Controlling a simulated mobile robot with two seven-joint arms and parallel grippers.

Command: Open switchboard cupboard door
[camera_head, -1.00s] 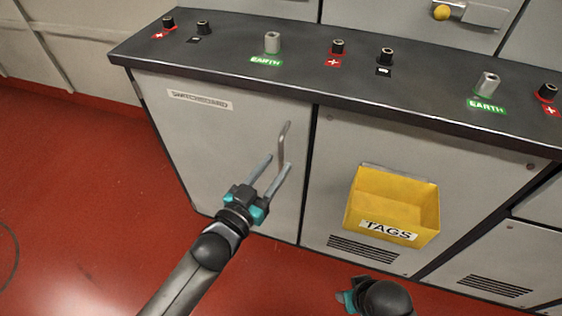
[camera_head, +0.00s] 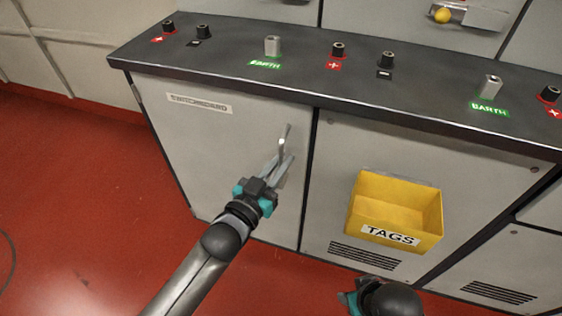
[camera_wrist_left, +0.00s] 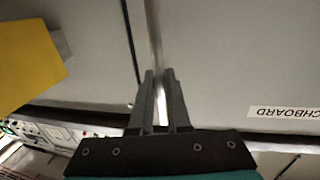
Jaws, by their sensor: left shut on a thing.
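The switchboard cupboard door (camera_head: 205,150) is a grey panel under the dark counter, labelled SWITCHBOARD, and it looks shut. Its metal bar handle (camera_head: 283,146) stands upright near the door's right edge. My left gripper (camera_head: 279,164) is shut on the handle, with the handle's upper end showing above the fingers. In the left wrist view the fingers (camera_wrist_left: 160,85) close around the handle (camera_wrist_left: 154,35), which runs on beyond them; the label (camera_wrist_left: 285,113) shows upside down at the right. Part of my right arm shows at the bottom of the head view; its fingers are hidden.
A yellow TAGS bin (camera_head: 394,213) sticks out from the panel right of the door. The dark counter (camera_head: 235,80) overhangs the door and carries several terminals. The red floor (camera_head: 75,190) left of and before the cupboard is clear.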

